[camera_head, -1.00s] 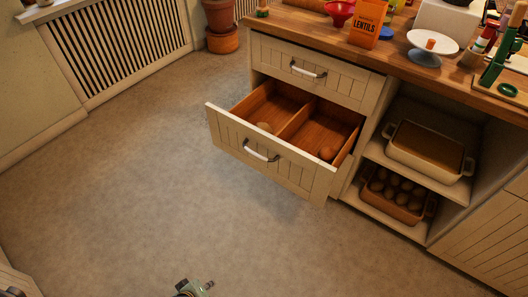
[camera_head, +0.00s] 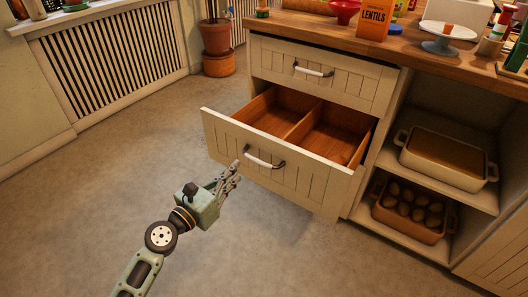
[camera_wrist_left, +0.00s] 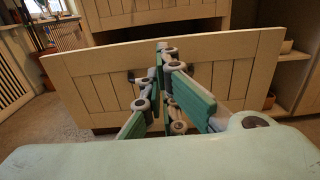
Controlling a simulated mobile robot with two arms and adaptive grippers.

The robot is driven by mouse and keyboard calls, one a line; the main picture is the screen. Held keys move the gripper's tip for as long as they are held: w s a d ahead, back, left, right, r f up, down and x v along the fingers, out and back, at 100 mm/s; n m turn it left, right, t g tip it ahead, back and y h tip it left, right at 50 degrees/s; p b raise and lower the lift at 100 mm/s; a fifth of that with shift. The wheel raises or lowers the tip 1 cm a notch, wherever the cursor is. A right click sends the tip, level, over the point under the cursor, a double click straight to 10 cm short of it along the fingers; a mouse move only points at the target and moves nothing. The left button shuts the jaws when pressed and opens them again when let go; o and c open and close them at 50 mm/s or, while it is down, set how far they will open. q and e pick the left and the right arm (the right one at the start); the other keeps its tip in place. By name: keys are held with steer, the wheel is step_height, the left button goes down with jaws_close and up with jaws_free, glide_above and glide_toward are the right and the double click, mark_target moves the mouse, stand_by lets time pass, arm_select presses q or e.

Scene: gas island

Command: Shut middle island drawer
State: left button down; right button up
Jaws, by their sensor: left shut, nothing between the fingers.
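The middle island drawer (camera_head: 275,172) is pulled well out, a cream panelled front with a curved handle (camera_head: 264,158). Its wooden inside has a divider (camera_head: 302,124) and looks empty from here. My left gripper (camera_head: 234,172) is shut and empty, in front of the drawer face, just left of the handle. In the left wrist view the shut fingers (camera_wrist_left: 162,48) point at the drawer front (camera_wrist_left: 232,75) and hide most of the handle. I cannot tell whether the fingertips touch the front. My right gripper is not in view.
The closed upper drawer (camera_head: 322,76) sits above, under the wooden countertop (camera_head: 385,48). Open shelves to the right hold a baking dish (camera_head: 445,160) and a tray of eggs (camera_head: 408,212). The floor (camera_head: 90,210) is clear on the left. A potted plant (camera_head: 216,38) stands at the back.

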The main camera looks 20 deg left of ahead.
mark_target(267, 141)
arm_select(q)
steer(key=b+x, duration=0.1)
steer(key=x, duration=1.1)
steer(key=shift+w+d+f, duration=0.1)
steer(key=shift+w, duration=0.2)
steer(key=shift+w+d, duration=0.2)
steer(key=shift+w, duration=0.35)
steer(key=shift+w, duration=0.1)
